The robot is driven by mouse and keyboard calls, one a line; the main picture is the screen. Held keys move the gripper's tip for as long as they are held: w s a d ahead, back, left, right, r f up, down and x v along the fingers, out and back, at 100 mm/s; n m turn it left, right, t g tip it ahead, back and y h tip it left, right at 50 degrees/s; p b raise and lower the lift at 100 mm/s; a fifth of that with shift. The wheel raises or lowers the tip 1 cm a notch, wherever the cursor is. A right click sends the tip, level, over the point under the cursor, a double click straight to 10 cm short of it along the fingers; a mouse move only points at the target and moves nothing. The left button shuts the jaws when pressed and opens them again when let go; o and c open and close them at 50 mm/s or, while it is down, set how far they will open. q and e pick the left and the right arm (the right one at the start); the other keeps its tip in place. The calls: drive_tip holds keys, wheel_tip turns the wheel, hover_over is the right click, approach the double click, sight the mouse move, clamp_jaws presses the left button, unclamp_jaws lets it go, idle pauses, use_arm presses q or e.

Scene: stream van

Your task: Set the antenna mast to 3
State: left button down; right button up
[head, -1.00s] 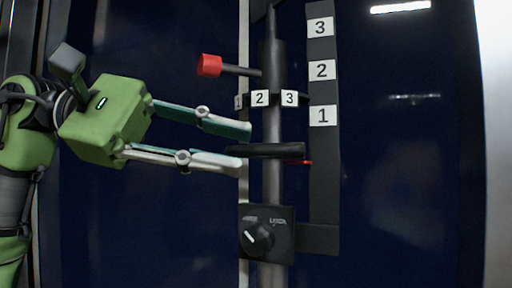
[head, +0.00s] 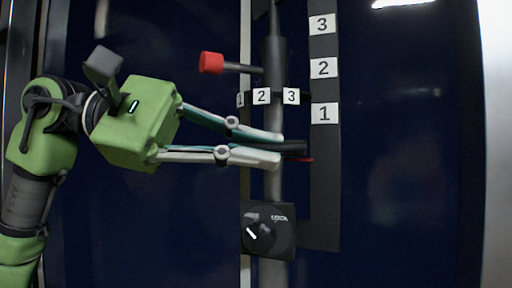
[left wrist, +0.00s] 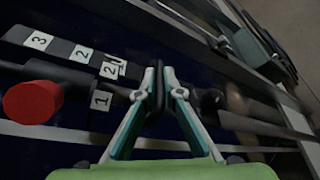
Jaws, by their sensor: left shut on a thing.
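The antenna mast (head: 272,185) is a dark vertical pole with a grey lower tube. A black cross handle (head: 294,147) sits on it, with a red pointer (head: 301,159) just below the 1 label. My left gripper (head: 279,150) is shut on the black handle, which also shows between its fingers in the left wrist view (left wrist: 159,90). The scale (head: 325,180) at the right carries plates 1, 2 and 3 from bottom to top. A collar (head: 262,97) on the mast carries small labels 1, 2, 3. My right gripper is not in view.
A red-tipped knob (head: 211,62) sticks out left from the mast above my gripper; it also shows in the left wrist view (left wrist: 33,102). A dial box (head: 268,232) with a lock switch is below the handle. The dark panel (head: 410,180) to the right is clear.

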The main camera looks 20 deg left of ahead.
use_arm(q)
drive_tip(key=shift+r+p, duration=0.4)
drive_tip(key=shift+r, duration=0.05)
wheel_tip(320, 180, up, 17)
drive_tip(key=p, duration=1.5)
drive_tip(key=c, duration=2.2)
unclamp_jaws()
drive_tip(key=shift+o, duration=0.2)
drive_tip(key=shift+a, duration=0.15)
drive_tip(key=v, duration=1.1)
drive_tip(key=shift+a+r, duration=0.2)
drive_tip(key=shift+a, duration=0.15)
